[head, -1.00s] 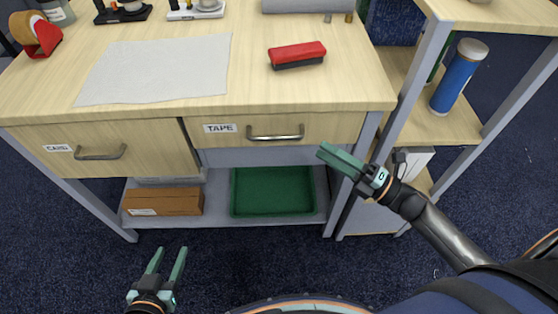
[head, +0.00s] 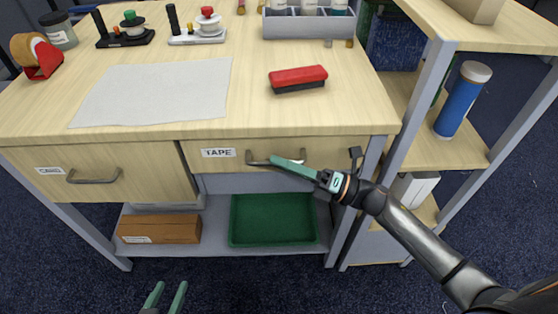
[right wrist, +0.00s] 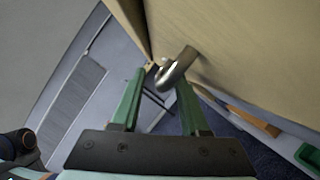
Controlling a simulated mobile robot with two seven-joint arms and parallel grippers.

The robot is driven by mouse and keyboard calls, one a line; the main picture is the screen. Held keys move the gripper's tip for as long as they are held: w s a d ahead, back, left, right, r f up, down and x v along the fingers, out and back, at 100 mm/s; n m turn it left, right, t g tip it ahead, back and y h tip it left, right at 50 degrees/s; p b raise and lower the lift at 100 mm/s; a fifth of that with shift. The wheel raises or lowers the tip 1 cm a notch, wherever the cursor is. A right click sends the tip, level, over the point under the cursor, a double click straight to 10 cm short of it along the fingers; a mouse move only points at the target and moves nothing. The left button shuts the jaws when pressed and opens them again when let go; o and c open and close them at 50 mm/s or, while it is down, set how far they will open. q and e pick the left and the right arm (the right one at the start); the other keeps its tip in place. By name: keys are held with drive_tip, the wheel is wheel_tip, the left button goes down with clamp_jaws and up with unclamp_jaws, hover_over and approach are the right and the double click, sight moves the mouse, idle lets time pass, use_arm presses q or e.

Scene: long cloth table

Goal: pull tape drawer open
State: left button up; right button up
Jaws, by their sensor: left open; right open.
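The tape drawer (head: 340,147) is the right-hand drawer under the worktop, with a TAPE label (head: 218,153) and a metal bar handle (head: 257,162). Its front looks flush with the bench frame. My right gripper (head: 280,161) is at the handle in the head view and hides part of it. In the right wrist view the handle (right wrist: 178,66) shows between the two open fingertips; I cannot tell whether they touch it. My left gripper (head: 166,293) is open and empty at the bottom edge, away from the bench.
Left is another drawer with its handle (head: 94,179). A lower shelf holds a green tray (head: 232,232) and a brown box (head: 158,229). A shelf unit with a blue bottle (head: 461,100) stands right. A red-topped block (head: 298,78) lies on the worktop.

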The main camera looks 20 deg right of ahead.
drive_tip(key=shift+w+a+r, duration=0.1)
drive_tip(key=shift+w+a, duration=0.2)
drive_tip(key=shift+a, duration=0.15)
clamp_jaws()
idle(1.2)
